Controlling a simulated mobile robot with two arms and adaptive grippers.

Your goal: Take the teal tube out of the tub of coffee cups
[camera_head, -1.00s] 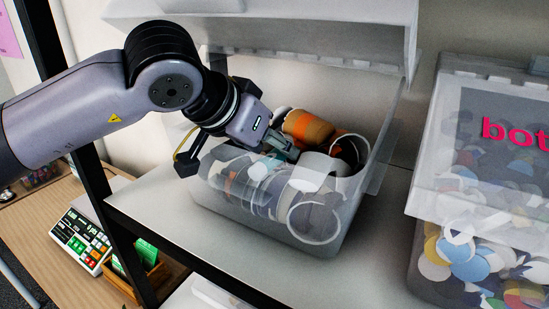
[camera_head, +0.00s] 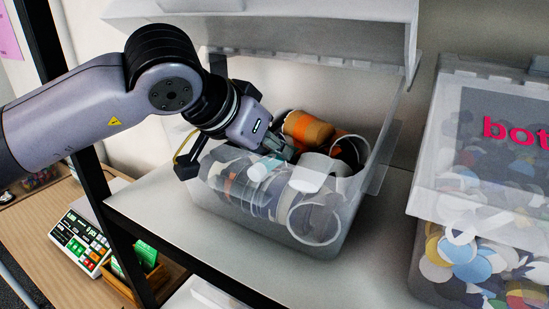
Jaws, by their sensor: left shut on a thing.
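The clear tub of coffee cups (camera_head: 345,205) stands on the shelf with its lid raised. Paper cups fill it, among them an orange-brown cup (camera_head: 307,127) and a large cup lying with its round end to the front wall (camera_head: 314,222). My left gripper (camera_head: 280,150) reaches into the tub from the upper left. It is shut on the teal tube (camera_head: 264,166), which shows as a short, pale teal cylinder among the cups. The fingertips are partly hidden by the gripper body and the cups. My right gripper is not in view.
A second clear bin (camera_head: 480,255) with coloured lids and a "bot" label stands at the right. A black shelf post (camera_head: 95,190) rises at the left. The shelf (camera_head: 380,270) is bare between the bins. A calculator-like device (camera_head: 80,240) sits lower left.

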